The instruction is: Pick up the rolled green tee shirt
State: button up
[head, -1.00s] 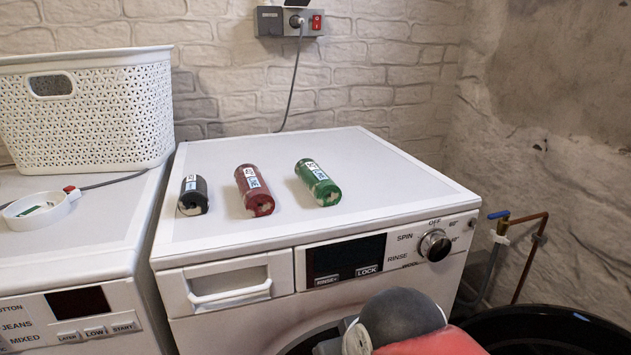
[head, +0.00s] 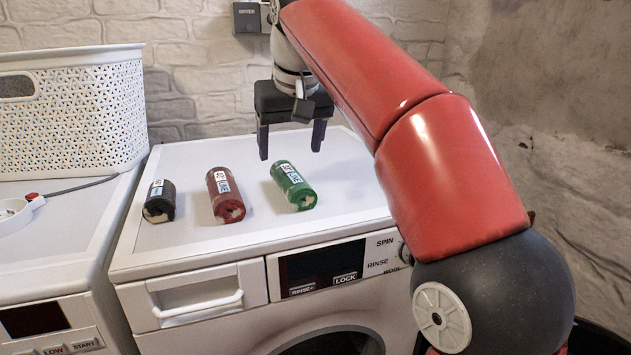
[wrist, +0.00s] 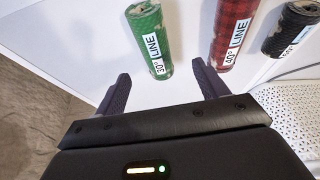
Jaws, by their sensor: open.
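The rolled green tee shirt (head: 293,186) lies on top of the right-hand washing machine, the rightmost of three rolls, with a white label. It also shows in the wrist view (wrist: 150,38), ahead of the fingers and roughly between their lines. My gripper (head: 291,156) is open and empty, pointing down above the machine top, behind the green roll in the head view. Its two fingers also show in the wrist view (wrist: 162,88), apart from the roll.
A red checked roll (head: 225,195) and a dark roll (head: 160,201) lie to the left on the same washing machine top (head: 240,240). A white perforated basket (head: 75,120) stands on the left machine. A brick wall is behind, with a grey socket box (head: 250,17).

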aim_at(292, 173)
jog(key=shift+w+d+r, duration=0.15)
jog(key=shift+w+r, duration=0.05)
jog(key=shift+w, duration=0.3)
jog(key=shift+w+d+f, duration=0.1)
jog(key=shift+w, duration=0.1)
jog(key=b+x, duration=0.1)
jog(key=x, duration=0.1)
jog(key=s+b+x, duration=0.1)
jog(key=x, duration=0.2)
jog(key=b+x, duration=0.1)
jog(key=x, duration=0.1)
jog(key=shift+s+d+f+b, duration=0.1)
jog(key=shift+s+f+b, duration=0.05)
jog(key=shift+f+b, duration=0.3)
jog(key=shift+c, duration=0.2)
jog(key=c, duration=1.1)
